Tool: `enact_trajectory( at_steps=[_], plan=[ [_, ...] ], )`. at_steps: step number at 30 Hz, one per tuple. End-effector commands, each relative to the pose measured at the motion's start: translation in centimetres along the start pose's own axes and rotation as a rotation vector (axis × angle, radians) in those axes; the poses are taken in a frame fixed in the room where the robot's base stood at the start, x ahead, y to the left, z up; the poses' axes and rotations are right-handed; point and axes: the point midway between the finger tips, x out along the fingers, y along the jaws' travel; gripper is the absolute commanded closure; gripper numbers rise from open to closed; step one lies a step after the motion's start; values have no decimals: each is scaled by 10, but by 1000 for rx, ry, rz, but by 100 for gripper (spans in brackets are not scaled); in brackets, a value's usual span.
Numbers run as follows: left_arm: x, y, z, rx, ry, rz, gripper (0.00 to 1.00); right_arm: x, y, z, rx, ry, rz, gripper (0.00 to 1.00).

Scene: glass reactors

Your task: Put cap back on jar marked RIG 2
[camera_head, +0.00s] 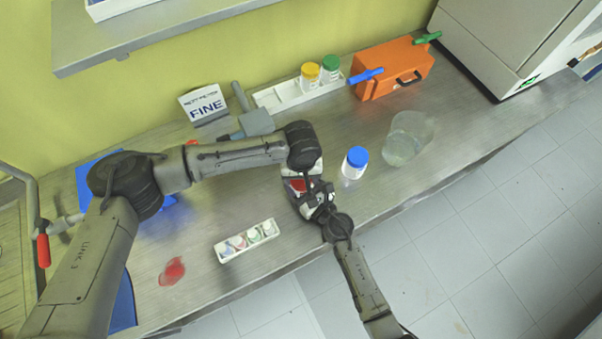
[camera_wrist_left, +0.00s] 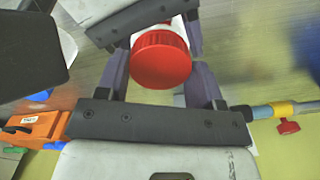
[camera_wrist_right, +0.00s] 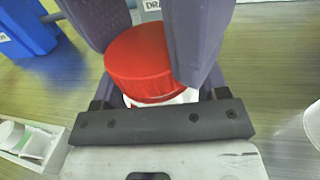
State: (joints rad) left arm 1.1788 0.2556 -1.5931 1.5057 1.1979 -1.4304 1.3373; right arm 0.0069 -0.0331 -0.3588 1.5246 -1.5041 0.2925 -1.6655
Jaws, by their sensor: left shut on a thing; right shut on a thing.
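A red ribbed cap (camera_head: 298,185) sits between my two grippers over the work surface; it also shows in the left wrist view (camera_wrist_left: 161,62) and the right wrist view (camera_wrist_right: 142,62). A white jar shows just under it in the right wrist view (camera_wrist_right: 165,98), mostly hidden by fingers. My left gripper (camera_head: 303,178) appears shut on the cap. My right gripper (camera_head: 311,197) comes from the opposite side, lower down, and appears shut on the jar. I cannot tell whether cap and jar touch fully. No RIG 2 mark is readable.
A clear jar with a blue lid (camera_head: 355,160) and a glass beaker (camera_head: 407,138) stand close on the right. A white rack of small vials (camera_head: 247,241) and a red patch (camera_head: 172,271) are at front left. An orange case (camera_head: 395,68) stands behind.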

Motion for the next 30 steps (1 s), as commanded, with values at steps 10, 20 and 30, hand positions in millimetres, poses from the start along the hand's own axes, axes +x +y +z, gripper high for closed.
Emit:
enact_trajectory(
  at_steps=[10,20,30],
  plan=[
    [1,0,0,606,-1,0,67,0,0,-1,1,1,-1,99],
    [1,0,0,1282,-1,-1,67,0,0,-1,1,1,-1,99],
    [1,0,-1,1963,-2,-2,67,0,0,-1,0,1,-1,99]
  ],
)
